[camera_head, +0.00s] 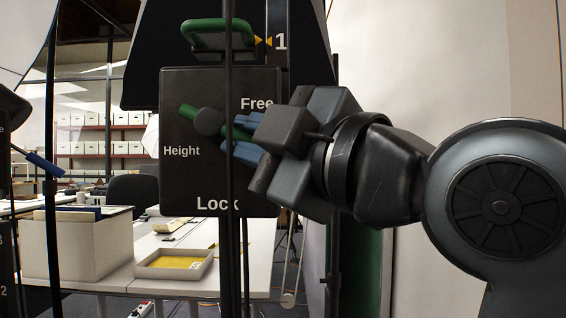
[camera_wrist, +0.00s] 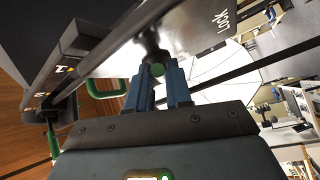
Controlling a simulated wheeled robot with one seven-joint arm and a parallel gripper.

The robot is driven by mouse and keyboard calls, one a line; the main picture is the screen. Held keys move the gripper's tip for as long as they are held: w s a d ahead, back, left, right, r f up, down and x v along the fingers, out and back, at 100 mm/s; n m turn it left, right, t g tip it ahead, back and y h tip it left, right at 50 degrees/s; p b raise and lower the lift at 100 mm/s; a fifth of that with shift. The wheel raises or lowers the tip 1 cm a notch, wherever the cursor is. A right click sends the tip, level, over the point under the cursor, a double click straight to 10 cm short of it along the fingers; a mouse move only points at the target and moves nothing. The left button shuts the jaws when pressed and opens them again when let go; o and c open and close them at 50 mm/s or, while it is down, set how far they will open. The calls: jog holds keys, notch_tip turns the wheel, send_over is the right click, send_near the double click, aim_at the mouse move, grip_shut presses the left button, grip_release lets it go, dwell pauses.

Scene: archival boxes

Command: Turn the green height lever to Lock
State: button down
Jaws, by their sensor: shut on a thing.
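The green height lever (camera_head: 188,111) sits on a dark panel (camera_head: 190,180) marked Height, Free and Lock. It has a dark round hub (camera_head: 208,122); a short green end points up-left, and the other arm runs right and slightly down, below Free and well above Lock. My gripper (camera_head: 240,135) comes from the right, its blue fingers shut on that right arm, which they partly hide. In the wrist view the lever's round green end (camera_wrist: 157,71) shows between the blue fingers (camera_wrist: 158,88). The Lock label appears there upside down.
A green handle (camera_head: 218,28) is above the panel, beside a mark 1. A thin dark vertical post (camera_head: 229,250) passes in front of the panel. Behind are a white table with a box (camera_head: 85,250) and a shallow tray (camera_head: 150,268). A pale wall is at right.

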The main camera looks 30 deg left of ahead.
jog(key=m+t+y, duration=0.1)
jog(key=m+t, duration=0.1)
jog(key=m, duration=0.1)
jog(key=s+a+f+m+t+y+b, duration=0.1)
jog(key=m+t, duration=0.1)
jog(key=m, duration=0.1)
jog(key=a+f+m+t+y+b, duration=0.1)
jog(key=m+t, duration=0.2)
jog(key=shift+s+f+m, duration=0.15)
jog(key=shift+f+m, duration=0.05)
jog(key=shift+m, duration=0.1)
jog(key=shift+s+a+f+m+t+h, duration=0.1)
jog(key=shift+a+m+t+h, duration=0.15)
jog(key=shift+m+t, duration=0.7)
jog(key=shift+s+a+f+m+t+h, duration=0.15)
jog(key=shift+m+t+h, duration=0.2)
jog(key=shift+m+t, duration=0.6)
jog(key=shift+s+a+m+t+h, duration=0.1)
jog(key=shift+a+m+t+h, duration=0.15)
jog(key=shift+m+t, duration=0.65)
jog(key=shift+s+a+m+t+h, duration=0.15)
jog(key=shift+m+t+h, duration=0.8)
jog(key=shift+m, duration=0.75)
jog(key=shift+m+t+h, duration=0.4)
jog(key=shift+m+t, duration=0.15)
jog(key=shift+m, duration=0.25)
jog(key=c, duration=1.1)
grip_release()
jog(key=shift+a, duration=0.1)
